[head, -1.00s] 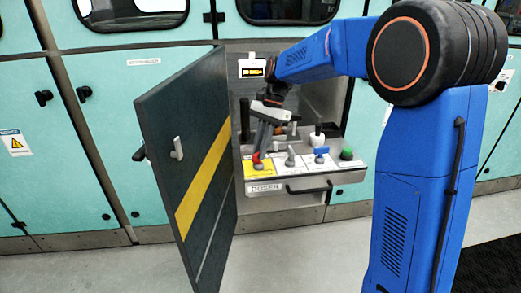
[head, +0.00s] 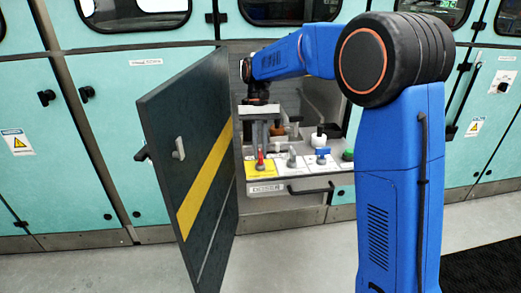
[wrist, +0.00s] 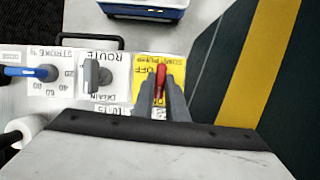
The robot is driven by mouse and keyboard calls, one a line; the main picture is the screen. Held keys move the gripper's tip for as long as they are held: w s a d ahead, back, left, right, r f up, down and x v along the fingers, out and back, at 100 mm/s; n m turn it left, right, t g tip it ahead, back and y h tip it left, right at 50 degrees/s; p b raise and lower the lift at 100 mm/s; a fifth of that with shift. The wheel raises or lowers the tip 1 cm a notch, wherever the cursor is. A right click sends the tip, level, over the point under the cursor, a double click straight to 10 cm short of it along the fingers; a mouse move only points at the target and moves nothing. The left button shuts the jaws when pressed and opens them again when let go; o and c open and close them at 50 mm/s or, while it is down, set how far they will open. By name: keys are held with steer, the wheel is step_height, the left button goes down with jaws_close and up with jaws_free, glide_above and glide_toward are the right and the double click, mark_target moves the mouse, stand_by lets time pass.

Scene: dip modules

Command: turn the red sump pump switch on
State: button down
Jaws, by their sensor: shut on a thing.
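The red sump pump switch (head: 260,160) stands on a yellow label plate (head: 252,173) at the left end of the pulled-out control panel. In the wrist view the red switch (wrist: 161,79) lies between my two fingers, and the yellow plate (wrist: 143,65) shows upside-down "SUMP PUMP" and "OFF" lettering. My gripper (head: 260,145) points down onto the switch and is shut on its handle; it also shows in the wrist view (wrist: 161,92). The lower part of the yellow plate is hidden by the fingers and gripper body.
A dark open door with a yellow stripe (head: 204,180) stands close on the left. A drawer handle (head: 311,189) juts from the panel front.

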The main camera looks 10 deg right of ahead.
steer(key=shift+n, duration=0.4)
steer(key=c, duration=1.8)
jaws_free()
steer(key=shift+o, duration=0.2)
steer(key=shift+w+r, duration=0.1)
steer(key=shift+r, duration=0.05)
steer(key=v, duration=1.7)
steer(key=shift+a, duration=0.2)
steer(key=shift+r, duration=0.1)
